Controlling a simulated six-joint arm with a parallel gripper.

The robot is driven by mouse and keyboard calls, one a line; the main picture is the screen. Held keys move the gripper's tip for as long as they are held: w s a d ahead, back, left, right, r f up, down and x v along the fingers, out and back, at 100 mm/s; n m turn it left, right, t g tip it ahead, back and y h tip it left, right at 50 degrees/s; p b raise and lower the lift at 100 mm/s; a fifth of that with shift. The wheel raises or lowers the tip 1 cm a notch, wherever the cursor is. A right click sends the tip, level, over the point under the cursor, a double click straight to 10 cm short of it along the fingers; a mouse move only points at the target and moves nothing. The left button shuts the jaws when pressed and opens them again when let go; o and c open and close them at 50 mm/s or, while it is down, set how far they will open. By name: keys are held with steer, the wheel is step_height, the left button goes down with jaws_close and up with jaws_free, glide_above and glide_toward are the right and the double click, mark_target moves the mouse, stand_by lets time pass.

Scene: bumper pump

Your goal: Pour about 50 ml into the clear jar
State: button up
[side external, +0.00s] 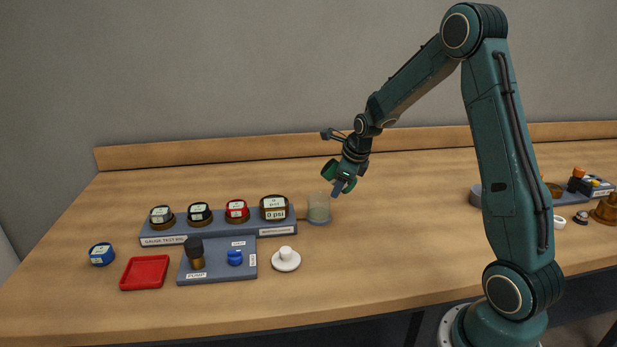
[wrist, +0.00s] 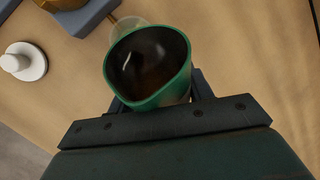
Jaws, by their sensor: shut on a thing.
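My gripper (side external: 343,178) is shut on a green cup (side external: 329,170) and holds it tilted above the table. In the wrist view the green cup (wrist: 150,65) shows its open mouth, with dark liquid or a dark interior inside; I cannot tell how much it holds. The clear jar (side external: 318,208) stands upright on the table, below and a little left of the cup. In the wrist view part of the clear jar (wrist: 127,27) shows behind the cup's rim, mostly hidden by the cup. No stream of liquid is visible. The jar has a pale look in its lower part.
A gauge rack (side external: 217,228) stands just left of the jar. A pump tray (side external: 217,262), a white knobbed disc (side external: 286,258), a red tray (side external: 145,272) and a blue gauge (side external: 102,254) lie in front and left. More parts sit far right. The table between is clear.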

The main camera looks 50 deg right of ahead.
mark_target(343, 191)
steer(key=shift+r+g+h, duration=0.3)
steer(key=shift+g, duration=0.2)
steer(key=shift+s+d+f+g, duration=0.1)
steer(key=shift+f+g, duration=0.2)
steer(key=shift+f, duration=0.5)
steer(key=shift+f+n+g+h, duration=0.3)
steer(key=shift+f+g+h, duration=0.1)
steer(key=shift+f, duration=0.65)
steer(key=shift+s+d+r+g+h, duration=0.1)
steer(key=shift+s+r+g+h, duration=0.25)
steer(key=shift+g, duration=0.35)
stand_by(1.0)
steer(key=shift+f+t+y, duration=0.35)
steer(key=shift+t+y, duration=0.1)
steer(key=shift+t, duration=0.15)
steer(key=r, duration=0.2)
steer(key=r+t, duration=0.1)
steer(key=shift+w+r+t+y, duration=0.2)
steer(key=shift+r+t+y, duration=0.1)
steer(key=shift+r+y, duration=0.1)
steer(key=shift+f, duration=0.15)
stand_by(0.4)
